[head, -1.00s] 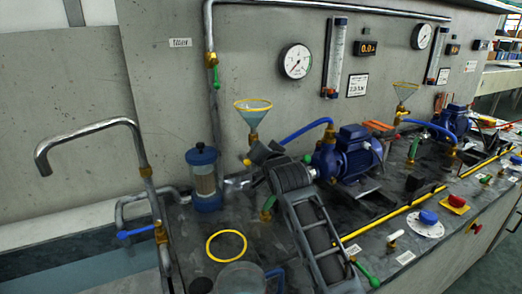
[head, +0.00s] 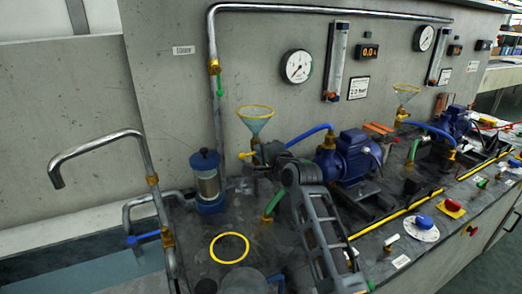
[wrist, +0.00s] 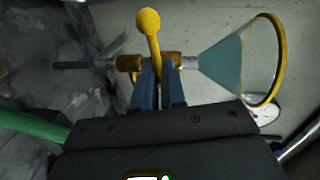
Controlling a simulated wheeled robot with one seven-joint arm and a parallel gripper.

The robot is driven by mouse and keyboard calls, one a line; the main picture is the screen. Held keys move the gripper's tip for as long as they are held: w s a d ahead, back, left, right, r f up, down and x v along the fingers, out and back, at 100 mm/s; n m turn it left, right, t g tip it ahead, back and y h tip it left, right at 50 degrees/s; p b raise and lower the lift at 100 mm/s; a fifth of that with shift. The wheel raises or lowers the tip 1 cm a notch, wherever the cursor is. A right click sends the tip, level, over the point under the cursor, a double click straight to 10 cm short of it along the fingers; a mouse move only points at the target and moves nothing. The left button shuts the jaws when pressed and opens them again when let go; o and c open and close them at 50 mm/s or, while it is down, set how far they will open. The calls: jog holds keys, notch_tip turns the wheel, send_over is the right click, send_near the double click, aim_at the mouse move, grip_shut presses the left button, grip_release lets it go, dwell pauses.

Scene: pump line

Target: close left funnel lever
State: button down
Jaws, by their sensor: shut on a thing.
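The left funnel (head: 256,120) is a translucent teal cone with a yellow rim, standing above its brass valve. It also shows in the wrist view (wrist: 225,60), at the right. The yellow lever (wrist: 152,45) has a ball end and sits crosswise to the line of the valve (wrist: 130,63) and funnel. In the head view, the lever's yellow ball (head: 245,156) shows to the left below the funnel. My gripper (wrist: 159,80) is shut on the lever, its blue-grey fingers on either side of it near the valve. In the head view, my gripper (head: 266,153) partly hides the valve.
A blue-capped clear filter (head: 207,180) stands left of the funnel. A blue pump (head: 348,157) and blue hose (head: 310,131) are to the right. A green handle (head: 274,202) is below my gripper. A concrete wall (head: 170,90) is behind.

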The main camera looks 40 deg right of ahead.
jog(key=shift+m, duration=0.4)
jog(key=c, duration=1.2)
grip_release()
jog(key=shift+s, duration=0.1)
jog(key=shift+v, duration=3.85)
jog(key=shift+d, duration=0.1)
